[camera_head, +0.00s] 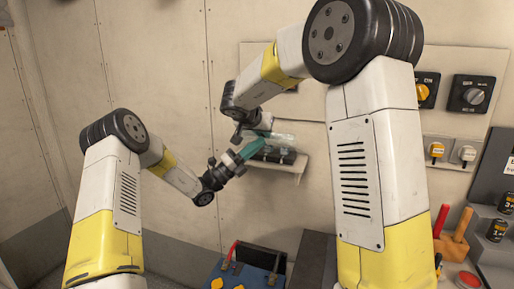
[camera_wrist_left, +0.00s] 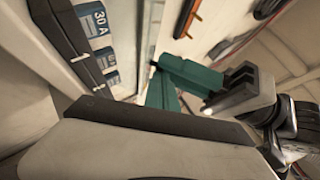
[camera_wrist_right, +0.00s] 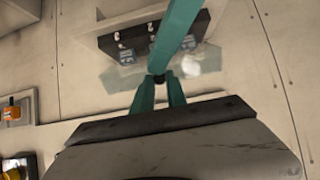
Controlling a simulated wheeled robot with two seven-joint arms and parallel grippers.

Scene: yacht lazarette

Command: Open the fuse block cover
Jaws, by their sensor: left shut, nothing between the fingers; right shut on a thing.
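The fuse block (camera_head: 273,155) is a dark box on a pale mount on the wall. Its blue 30 A fuses show in the left wrist view (camera_wrist_left: 98,20). The clear cover (camera_head: 284,139) appears to stand out from the block; it also shows in the right wrist view (camera_wrist_right: 207,60). Its exact angle is hard to tell. My right gripper (camera_wrist_right: 158,80) is shut on the cover's edge, its tips partly hidden in the head view. My left gripper (camera_head: 258,142) is shut and empty, its teal fingers crossing close to the right fingers in front of the block.
Rotary switches (camera_head: 470,95) and sockets (camera_head: 437,151) are on the wall at the right. A blue tool bag (camera_head: 245,274) stands below. Red and wooden handles (camera_head: 452,232) and a grey stepped rack (camera_head: 490,250) are at the lower right. The wall at the left is clear.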

